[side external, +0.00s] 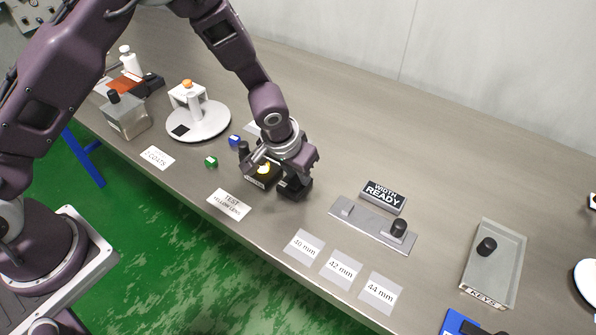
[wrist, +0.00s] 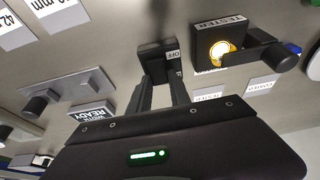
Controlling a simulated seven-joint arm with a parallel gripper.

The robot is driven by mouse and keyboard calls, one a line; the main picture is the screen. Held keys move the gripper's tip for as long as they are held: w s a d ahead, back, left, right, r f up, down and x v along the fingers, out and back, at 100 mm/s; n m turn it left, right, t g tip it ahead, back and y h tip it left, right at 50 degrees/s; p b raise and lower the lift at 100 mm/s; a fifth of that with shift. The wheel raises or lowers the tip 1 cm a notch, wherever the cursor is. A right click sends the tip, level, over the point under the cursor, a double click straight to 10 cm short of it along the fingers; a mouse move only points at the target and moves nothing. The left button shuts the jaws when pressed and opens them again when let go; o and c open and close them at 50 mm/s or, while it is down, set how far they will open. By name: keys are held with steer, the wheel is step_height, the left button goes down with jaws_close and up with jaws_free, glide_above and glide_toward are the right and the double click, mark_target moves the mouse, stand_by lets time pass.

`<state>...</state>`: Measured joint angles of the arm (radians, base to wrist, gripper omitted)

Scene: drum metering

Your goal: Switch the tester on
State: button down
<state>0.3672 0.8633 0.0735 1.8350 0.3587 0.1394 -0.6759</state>
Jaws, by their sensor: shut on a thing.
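The tester (side external: 258,181) is a dark box near the table's middle. In the wrist view the tester (wrist: 206,58) carries a "TESTER" label, a bright yellow round spot (wrist: 221,50) and a black knob (wrist: 285,57) at one side. Beside it stands a separate black switch block (wrist: 150,50) with an "OFF" label (wrist: 173,55). The switch block (side external: 298,191) is partly hidden by my gripper in the side view. My gripper (wrist: 162,82) is shut on the switch block's black part between its fingers; its exact position is hard to tell. My gripper (side external: 288,178) points down there.
A "TEST YELLOW LENS" card (side external: 229,204) lies in front. A grey plate (side external: 370,226) with a black knob and a "WIDTH READY" sign (side external: 384,196) stands right, with a keys tray (side external: 508,265) beyond.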

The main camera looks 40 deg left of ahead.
steer(key=c, duration=1.2)
jaws_free()
steer(key=v, duration=0.7)
step_height(320, 180, up, 11)
glide_above(292, 188)
steer(key=s+a, duration=0.3)
steer(key=a, duration=0.2)
steer(key=s+a+r+t, duration=0.1)
steer(key=s+a+r, duration=0.2)
steer(key=s+r, duration=0.2)
steer(key=s+a+r, duration=0.1)
steer(key=s+r, duration=0.1)
steer(key=s, duration=0.7)
steer(key=s+a+r, duration=0.2)
steer(key=s+r, duration=0.1)
steer(key=s, duration=0.6)
steer(key=shift+a+r+t, duration=0.25)
steer(key=shift+a+t, duration=0.05)
steer(key=shift+t, duration=0.1)
